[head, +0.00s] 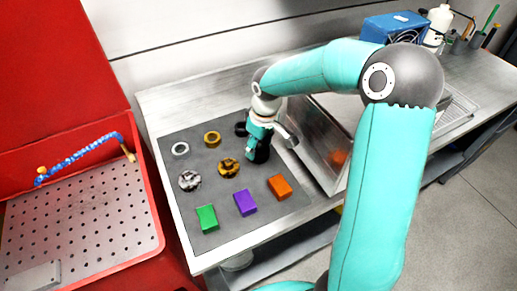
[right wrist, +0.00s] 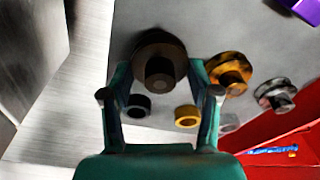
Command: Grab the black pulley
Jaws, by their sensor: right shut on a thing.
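The black pulley (head: 261,156) is on the grey mat in the head view, largely hidden under my right gripper (head: 260,142). In the right wrist view the black pulley (right wrist: 160,68), with its round hub facing the camera, sits between the fingertips of my right gripper (right wrist: 160,75). The fingers are shut on its sides. I cannot tell whether it is clear of the mat. My left gripper is in neither view.
The mat (head: 225,170) also holds a gold pulley (head: 228,168), a silver pulley (head: 190,181), black, brass and pale rings, and green, purple and orange blocks. A metal tray (head: 318,140) stands right of the mat. A red perforated cabinet (head: 80,215) is at left.

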